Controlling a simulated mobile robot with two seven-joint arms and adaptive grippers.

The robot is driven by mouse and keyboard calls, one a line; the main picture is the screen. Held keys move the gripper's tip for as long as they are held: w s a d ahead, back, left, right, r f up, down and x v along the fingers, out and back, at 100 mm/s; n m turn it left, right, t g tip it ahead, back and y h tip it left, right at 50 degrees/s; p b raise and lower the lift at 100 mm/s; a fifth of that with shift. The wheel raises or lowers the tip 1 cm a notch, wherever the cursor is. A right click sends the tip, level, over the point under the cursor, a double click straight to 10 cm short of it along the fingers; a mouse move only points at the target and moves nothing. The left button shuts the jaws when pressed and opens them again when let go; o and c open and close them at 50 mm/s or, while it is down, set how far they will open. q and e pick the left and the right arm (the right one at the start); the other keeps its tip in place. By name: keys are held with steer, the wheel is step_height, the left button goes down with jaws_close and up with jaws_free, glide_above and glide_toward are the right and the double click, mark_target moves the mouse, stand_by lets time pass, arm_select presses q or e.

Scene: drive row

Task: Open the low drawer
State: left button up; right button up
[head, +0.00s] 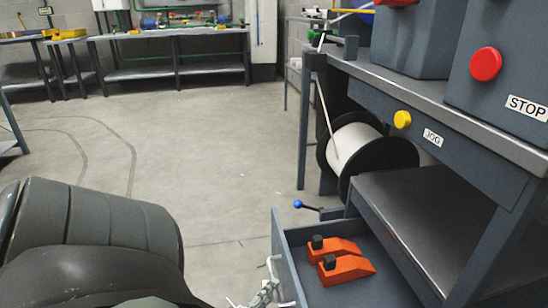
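The low drawer (284,251) is at the bottom right in the head view, pulled out from under the bench. Its inside shows, with two orange tools with black knobs (345,265) lying in it. A pale bar handle (275,283) is on its front, partly cut off by the bottom edge. My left gripper (264,293) is at the bottom edge, right by the handle. Only a small part of it shows, so I cannot tell whether its fingers are closed on the handle. My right gripper is not in view.
A grey bench (460,125) with a yellow JOG button, red buttons and a STOP label stands over the drawer. A cable reel (355,143) and a blue-knobbed lever (299,204) are behind the drawer. Open floor (210,150) lies left, with worktables (160,72) at the back.

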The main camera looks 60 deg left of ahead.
arm_select(q)
steer(key=v, duration=0.9)
stand_by(0.3)
